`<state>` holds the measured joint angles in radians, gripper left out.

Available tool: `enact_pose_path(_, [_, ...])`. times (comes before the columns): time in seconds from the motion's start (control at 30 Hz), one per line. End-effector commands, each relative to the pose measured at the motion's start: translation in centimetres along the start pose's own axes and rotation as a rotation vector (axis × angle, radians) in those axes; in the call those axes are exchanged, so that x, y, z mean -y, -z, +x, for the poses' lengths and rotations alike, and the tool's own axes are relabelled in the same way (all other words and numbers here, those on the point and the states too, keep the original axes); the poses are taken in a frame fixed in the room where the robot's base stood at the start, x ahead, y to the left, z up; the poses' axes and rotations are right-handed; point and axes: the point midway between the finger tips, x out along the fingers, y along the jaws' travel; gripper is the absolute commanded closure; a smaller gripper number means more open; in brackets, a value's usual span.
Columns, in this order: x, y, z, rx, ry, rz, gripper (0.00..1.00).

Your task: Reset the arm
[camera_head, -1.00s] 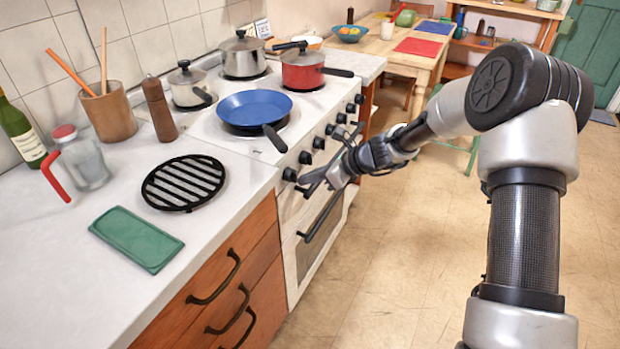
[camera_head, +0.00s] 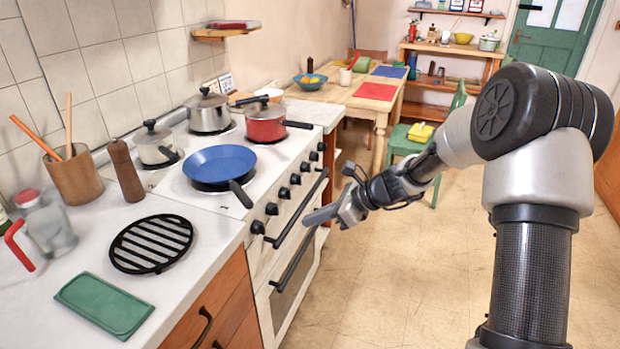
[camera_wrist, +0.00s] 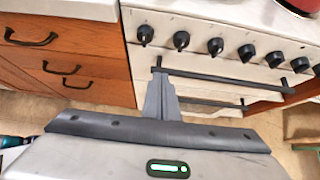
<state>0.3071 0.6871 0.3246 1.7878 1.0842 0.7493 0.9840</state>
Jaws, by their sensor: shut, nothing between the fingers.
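My gripper (camera_head: 322,213) is shut and empty in the head view, held in the air in front of the stove's oven door at the end of my outstretched arm. In the wrist view, its closed fingers (camera_wrist: 160,95) point toward the oven handle (camera_wrist: 225,77). I cannot tell whether the fingertips touch the handle. The white stove (camera_head: 262,290) has a row of black knobs along its front.
A blue pan (camera_head: 220,163), a red pot (camera_head: 266,122) and two grey pots stand on the stove. A table (camera_head: 345,97) stands behind. The floor (camera_head: 380,280) is clear.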

Motion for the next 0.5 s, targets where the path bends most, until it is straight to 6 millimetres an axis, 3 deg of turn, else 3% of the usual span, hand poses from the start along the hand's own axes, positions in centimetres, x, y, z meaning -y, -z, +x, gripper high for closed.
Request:
enact_pose_path(0.17, [-1.6, -1.3, -2.0, -0.051, -0.01, -0.148, 1.0])
enact_pose_path(0.27, [-4.0, -2.6, -4.9, -0.13, -0.028, -0.363, 1.0])
enact_pose_path(0.5, [-11.2, -3.9, -14.0, -0.378, -0.107, -0.974, 1.0])
